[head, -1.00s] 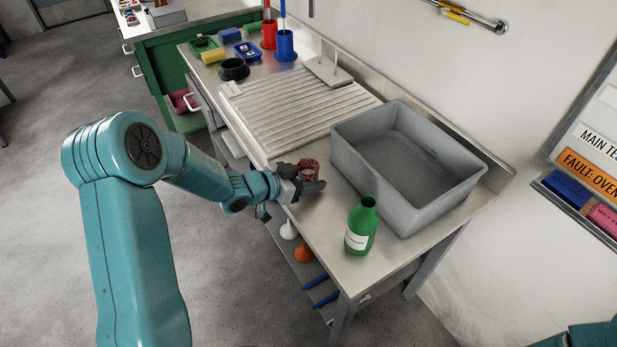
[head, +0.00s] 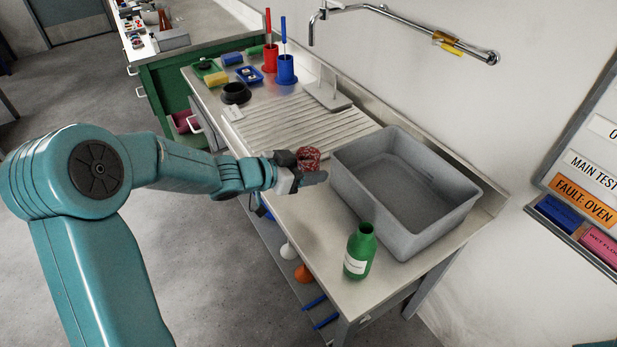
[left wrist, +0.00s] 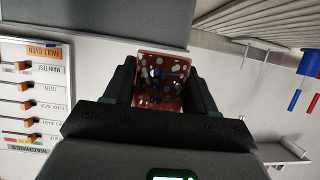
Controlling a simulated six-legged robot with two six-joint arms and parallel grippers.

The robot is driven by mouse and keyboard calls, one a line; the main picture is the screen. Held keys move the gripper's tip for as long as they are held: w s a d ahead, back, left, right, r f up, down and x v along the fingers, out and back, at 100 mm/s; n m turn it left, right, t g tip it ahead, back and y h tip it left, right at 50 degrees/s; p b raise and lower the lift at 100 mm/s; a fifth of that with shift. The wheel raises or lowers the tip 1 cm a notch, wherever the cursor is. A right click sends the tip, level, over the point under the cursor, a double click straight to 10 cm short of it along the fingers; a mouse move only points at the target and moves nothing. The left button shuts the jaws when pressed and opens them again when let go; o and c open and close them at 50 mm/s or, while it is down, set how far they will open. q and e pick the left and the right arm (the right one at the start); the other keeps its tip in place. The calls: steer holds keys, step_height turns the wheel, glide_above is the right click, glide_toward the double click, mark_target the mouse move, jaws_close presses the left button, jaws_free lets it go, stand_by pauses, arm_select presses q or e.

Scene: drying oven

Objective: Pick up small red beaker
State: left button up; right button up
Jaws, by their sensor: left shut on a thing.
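The small red beaker (head: 308,157) is a speckled, see-through red cup. It is between the fingers of my left gripper (head: 300,172), above the bench near its front edge, left of the grey basin. In the left wrist view the beaker (left wrist: 162,80) sits between the two dark fingers of the left gripper (left wrist: 165,88), which are shut on it. The lower part of the beaker is partly hidden by the fingers in the head view. My right gripper is not in view.
A grey basin (head: 345,165) stands right of the beaker, and a green bottle (head: 359,252) stands nearer the front. A ribbed draining board (head: 290,132) lies behind. Red (head: 270,58) and blue (head: 286,70) holders stand at the back. A tap (head: 400,12) is on the wall.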

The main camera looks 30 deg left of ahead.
arm_select(q)
step_height(320, 180, up, 8)
steer(key=p, duration=0.2)
steer(key=shift+p, duration=0.35)
